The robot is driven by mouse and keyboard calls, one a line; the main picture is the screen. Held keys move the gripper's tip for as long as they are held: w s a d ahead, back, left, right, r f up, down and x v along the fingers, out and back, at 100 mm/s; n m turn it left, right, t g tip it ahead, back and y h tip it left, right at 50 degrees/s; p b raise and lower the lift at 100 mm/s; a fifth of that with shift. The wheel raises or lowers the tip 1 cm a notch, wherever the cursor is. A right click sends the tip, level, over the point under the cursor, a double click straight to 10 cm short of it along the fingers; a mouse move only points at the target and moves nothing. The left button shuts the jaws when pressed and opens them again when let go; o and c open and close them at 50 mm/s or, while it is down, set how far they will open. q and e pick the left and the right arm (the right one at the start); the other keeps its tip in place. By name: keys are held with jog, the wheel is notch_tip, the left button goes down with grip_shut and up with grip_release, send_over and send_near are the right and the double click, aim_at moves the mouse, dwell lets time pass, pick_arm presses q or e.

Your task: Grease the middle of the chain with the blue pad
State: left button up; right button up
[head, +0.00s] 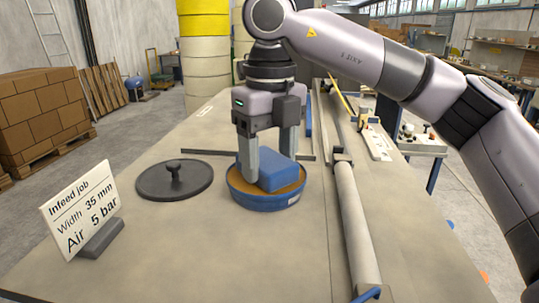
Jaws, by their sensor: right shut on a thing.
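My right gripper (267,162) points down over a round blue tub (262,203) and is shut on the blue pad (283,174). One finger shows at the pad's left side, the other is partly behind it. The pad is inside the tub's rim, at or just above the orange-brown grease (247,190); I cannot tell whether it touches. The pad's underside is hidden. I cannot make out a chain for certain. My left gripper is not in view.
A dark round lid (174,181) with a knob lies left of the tub. A sign (80,211) stands at the front left. A long grey roller (356,225) runs along the right. A dark strip (205,152) lies behind the tub. The front middle of the table is bare.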

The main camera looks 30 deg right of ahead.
aim_at(269, 160)
jog(key=shift+f, duration=0.1)
notch_tip(269, 160, up, 2)
jog(key=shift+r+p, duration=0.25)
jog(key=shift+p, duration=0.8)
jog(key=shift+r, duration=2.3)
